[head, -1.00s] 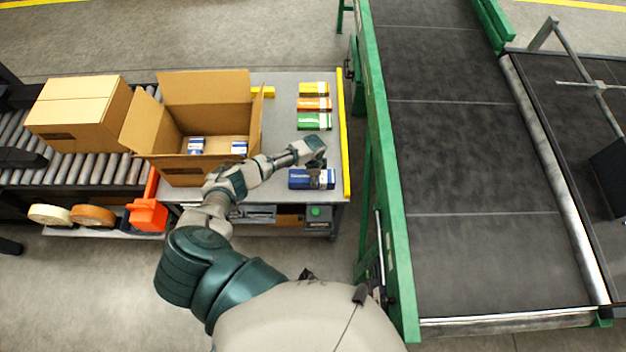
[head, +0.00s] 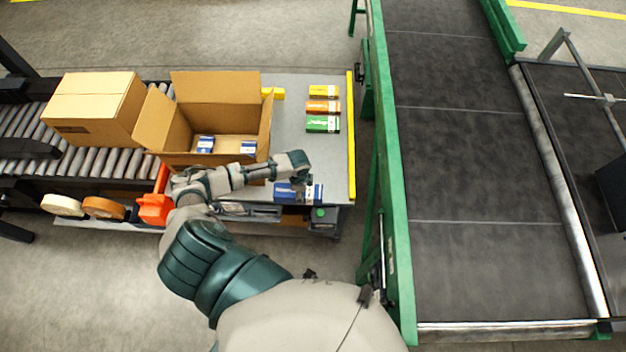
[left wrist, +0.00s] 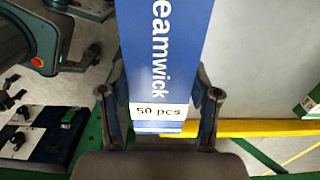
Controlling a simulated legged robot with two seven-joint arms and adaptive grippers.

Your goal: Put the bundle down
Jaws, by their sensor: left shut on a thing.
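The bundle (head: 283,192) is a blue and white pack at the front right of the grey bench. My left gripper (head: 301,181) reaches it from above. In the left wrist view the bundle (left wrist: 165,50) lies between the two fingers of the left gripper (left wrist: 160,95), which is shut on it.
The bench top (head: 300,150) is clear beyond the bundle. Yellow, orange and green packs (head: 323,124) lie farther back. An open carton (head: 215,95) with blue packs stands left. A yellow strip (head: 351,140) edges the bench; a green-framed conveyor (head: 470,170) is to the right.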

